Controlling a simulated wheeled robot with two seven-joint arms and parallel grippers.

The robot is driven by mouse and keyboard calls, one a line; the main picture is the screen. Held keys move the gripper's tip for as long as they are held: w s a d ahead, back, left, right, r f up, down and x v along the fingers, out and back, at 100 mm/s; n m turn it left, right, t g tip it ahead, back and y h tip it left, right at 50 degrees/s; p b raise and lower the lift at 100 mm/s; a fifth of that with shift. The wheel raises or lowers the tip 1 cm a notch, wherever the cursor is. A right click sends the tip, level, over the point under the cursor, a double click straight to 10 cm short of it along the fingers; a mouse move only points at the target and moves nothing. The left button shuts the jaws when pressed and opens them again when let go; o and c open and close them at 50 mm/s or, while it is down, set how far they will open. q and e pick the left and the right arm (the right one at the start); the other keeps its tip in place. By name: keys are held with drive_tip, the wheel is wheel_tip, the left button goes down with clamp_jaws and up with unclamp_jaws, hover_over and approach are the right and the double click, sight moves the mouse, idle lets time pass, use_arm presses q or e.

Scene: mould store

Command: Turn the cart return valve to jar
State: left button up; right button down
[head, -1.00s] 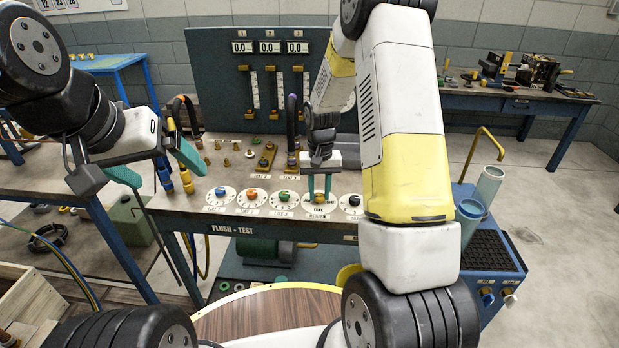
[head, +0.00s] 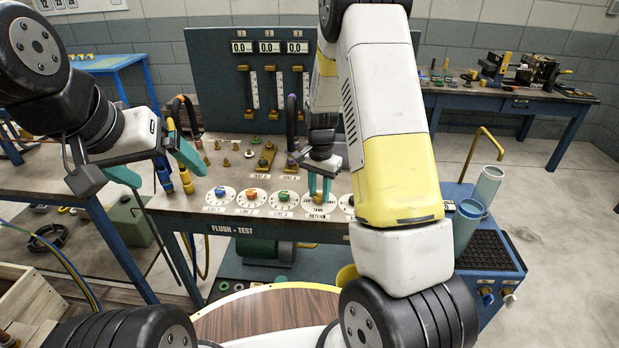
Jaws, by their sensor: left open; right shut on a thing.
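The knob's pointer and the small dial lettering are too hidden or small to read. My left gripper (head: 170,178) is open and empty, its teal fingers wide apart above the bench's left part, away from the dials.
Dials with a blue knob (head: 221,191), an orange knob (head: 252,192) and a green knob (head: 284,193) stand left of the valve. My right arm covers the area right of it. A gauge panel (head: 220,80) rises behind. A blue cart (head: 490,275) stands at right.

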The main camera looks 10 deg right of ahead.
sight(319, 195)
idle(0.4)
drive_tip(key=c, duration=1.1)
unclamp_jaws()
drive_tip(key=shift+r, duration=0.1)
wheel_tip(319, 195, up, 7)
drive_tip(key=shift+r, duration=0.3)
